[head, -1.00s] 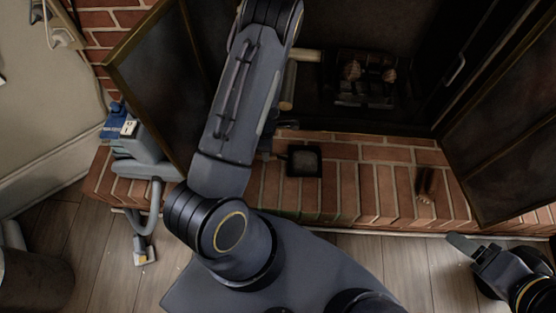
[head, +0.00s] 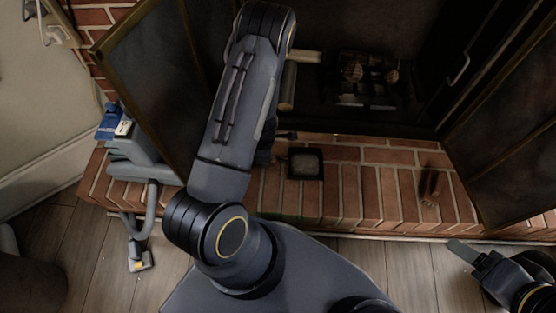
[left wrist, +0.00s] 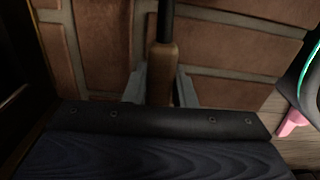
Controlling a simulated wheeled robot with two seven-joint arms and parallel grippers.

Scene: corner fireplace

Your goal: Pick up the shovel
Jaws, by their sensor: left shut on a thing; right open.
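The shovel (head: 305,163) lies on the brick hearth, its dark square pan showing right of my left forearm in the head view. Its handle end is hidden behind that arm. In the left wrist view, a wooden handle with a black shaft (left wrist: 163,62), which looks like the shovel's, runs between the fingers of my left gripper (left wrist: 160,88). The gripper is shut on this handle, close over the bricks. My right gripper (head: 468,254) is open and empty at the lower right, over the wood floor, apart from the shovel.
The fireplace, with logs (head: 370,75) inside, stands behind the hearth between open dark doors (head: 510,150). A small brown object (head: 430,186) stands on the hearth at right. A grey vacuum-like appliance (head: 138,158) is at left. A pink item (left wrist: 291,124) shows in the left wrist view.

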